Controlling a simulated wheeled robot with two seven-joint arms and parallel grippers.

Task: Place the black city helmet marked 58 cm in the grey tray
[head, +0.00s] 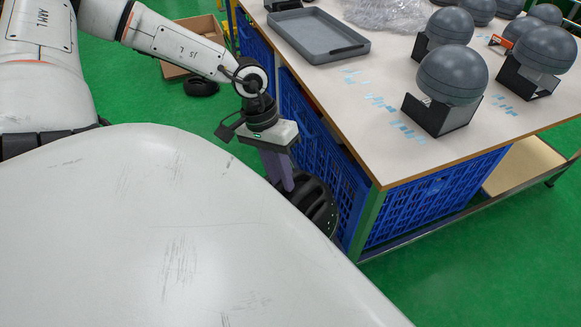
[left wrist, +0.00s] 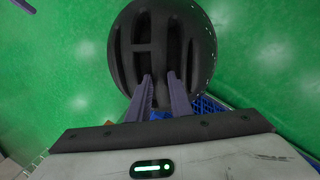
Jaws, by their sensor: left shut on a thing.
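A black helmet (head: 318,208) with vent slots hangs beside the blue crates, below the tabletop, partly hidden by my white body. My left gripper (head: 287,180) points down and is shut on it. In the left wrist view, the two purple fingers (left wrist: 160,82) reach into the vents of the helmet (left wrist: 190,25). No size mark is readable on it. The grey tray (head: 312,33) lies empty on the table at its far left corner, above and beyond the gripper. My right gripper is not in view.
The table (head: 365,150) carries several grey ball-shaped heads on black stands (head: 440,115) and clear plastic wrap (head: 385,12). Blue crates (head: 425,200) stand under it. A cardboard box (head: 188,55) and a dark round object (head: 200,87) are on the green floor.

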